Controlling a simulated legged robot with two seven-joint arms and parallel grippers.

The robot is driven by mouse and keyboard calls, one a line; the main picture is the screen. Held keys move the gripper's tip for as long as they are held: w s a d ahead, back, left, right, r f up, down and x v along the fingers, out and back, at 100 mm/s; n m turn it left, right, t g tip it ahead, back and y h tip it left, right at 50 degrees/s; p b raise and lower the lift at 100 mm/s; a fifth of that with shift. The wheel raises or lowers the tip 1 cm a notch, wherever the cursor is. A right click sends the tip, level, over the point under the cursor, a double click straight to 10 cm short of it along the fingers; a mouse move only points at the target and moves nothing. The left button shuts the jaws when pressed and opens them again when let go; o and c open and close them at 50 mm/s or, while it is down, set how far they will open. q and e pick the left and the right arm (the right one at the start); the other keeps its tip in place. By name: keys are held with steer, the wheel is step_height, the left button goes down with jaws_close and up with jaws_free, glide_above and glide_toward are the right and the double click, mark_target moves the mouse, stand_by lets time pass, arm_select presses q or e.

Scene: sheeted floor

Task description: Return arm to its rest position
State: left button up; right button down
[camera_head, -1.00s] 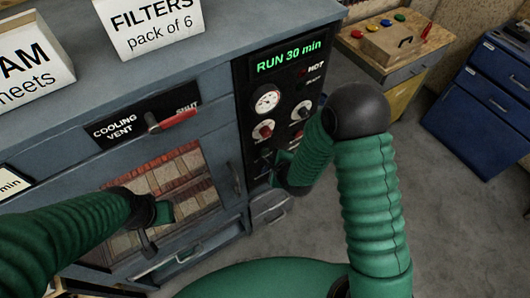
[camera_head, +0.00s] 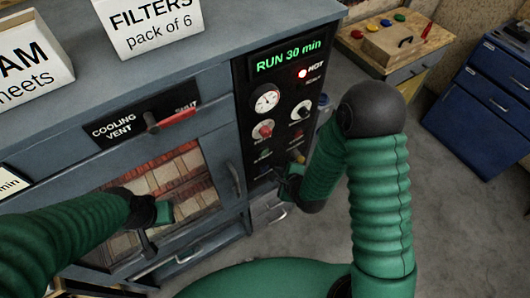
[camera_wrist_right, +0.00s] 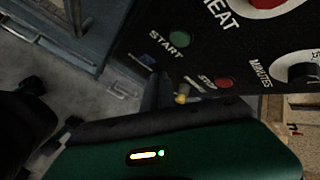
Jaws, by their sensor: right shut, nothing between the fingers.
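My right arm comes in from the right in the head view, bent at a black elbow. Its gripper (camera_head: 290,184) is shut and empty, low in front of the black control panel (camera_head: 247,80), partly hidden by the forearm. In the right wrist view the dark fingers (camera_wrist_right: 160,92) are below the green START button (camera_wrist_right: 180,39) and left of the red STOP button (camera_wrist_right: 224,83). No contact with either shows. My left gripper (camera_head: 152,228) is in front of the oven window (camera_head: 172,180); its finger opening is unclear.
The panel display (camera_head: 289,56) reads RUN 30 min, and the red HOT lamp (camera_head: 302,73) is lit. The cooling vent lever (camera_head: 176,118) has a red handle near SHUT. A wooden bench (camera_head: 390,60) and blue drawers (camera_head: 480,110) stand at the right. Grey floor (camera_head: 450,210) between is clear.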

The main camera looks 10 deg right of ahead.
stand_by(0.5)
steer(key=s+d+r+n+g+b, duration=0.1)
steer(key=s+d+r+n+g, duration=0.1)
steer(key=s+n, duration=0.4)
steer(key=s+d+r+n+g+h+b, duration=0.1)
steer(key=s+r+n+g, duration=0.3)
steer(key=n, duration=1.2)
step_height(320, 180, up, 2)
steer(key=s+d+b, duration=0.1)
steer(key=s, duration=0.2)
steer(key=shift+d, duration=0.4)
steer(key=shift+w, duration=0.1)
